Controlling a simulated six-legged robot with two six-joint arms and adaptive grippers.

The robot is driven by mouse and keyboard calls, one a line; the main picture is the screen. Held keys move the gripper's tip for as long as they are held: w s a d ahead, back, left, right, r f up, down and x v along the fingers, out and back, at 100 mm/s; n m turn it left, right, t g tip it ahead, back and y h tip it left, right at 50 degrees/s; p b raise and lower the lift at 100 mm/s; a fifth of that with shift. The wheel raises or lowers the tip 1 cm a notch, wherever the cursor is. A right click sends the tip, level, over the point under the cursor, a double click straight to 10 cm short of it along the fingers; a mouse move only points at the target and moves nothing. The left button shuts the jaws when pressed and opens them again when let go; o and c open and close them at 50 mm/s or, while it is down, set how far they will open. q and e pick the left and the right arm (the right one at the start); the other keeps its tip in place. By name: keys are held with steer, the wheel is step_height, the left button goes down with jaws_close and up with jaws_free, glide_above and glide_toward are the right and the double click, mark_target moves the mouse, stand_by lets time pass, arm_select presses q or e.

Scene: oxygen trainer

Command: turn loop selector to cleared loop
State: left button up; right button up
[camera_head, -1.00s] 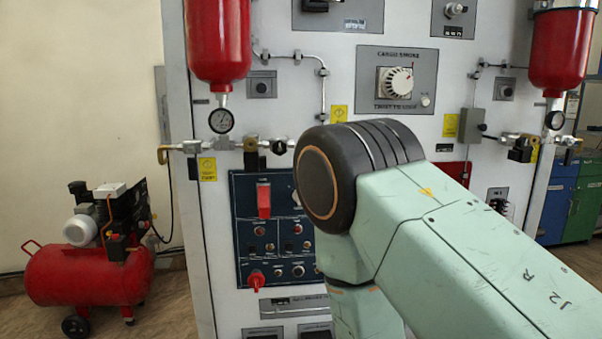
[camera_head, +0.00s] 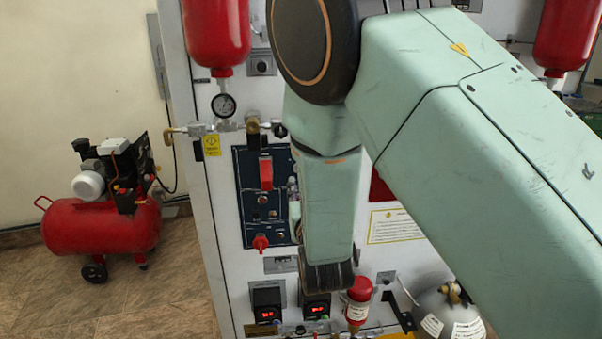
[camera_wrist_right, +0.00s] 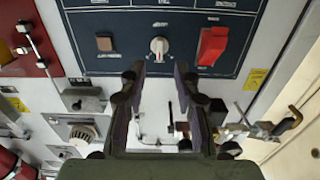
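In the right wrist view a small white selector knob (camera_wrist_right: 158,48) sits on a dark blue panel (camera_wrist_right: 185,22), between a brown square button and a red guarded switch (camera_wrist_right: 212,46). Its label is too small to read, so I cannot tell if it is the loop selector. My right gripper (camera_wrist_right: 157,72) is open, its two fingers apart and framing the knob from in front; no contact shows. In the head view my right arm hides the gripper and much of the blue panel (camera_head: 250,215). A red knob (camera_head: 260,242) shows low on that panel. My left gripper is not in view.
Red tanks (camera_head: 217,35) with gauges and pipework hang on the white cabinet. Red-lit displays (camera_head: 267,313), a small red bottle (camera_head: 357,300) and a grey sphere (camera_head: 450,315) are low down. A red compressor (camera_head: 105,222) stands on clear floor at left.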

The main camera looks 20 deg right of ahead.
steer(key=x, duration=0.5)
steer(key=shift+w+d, duration=0.1)
steer(key=shift+w, duration=0.25)
jaws_close()
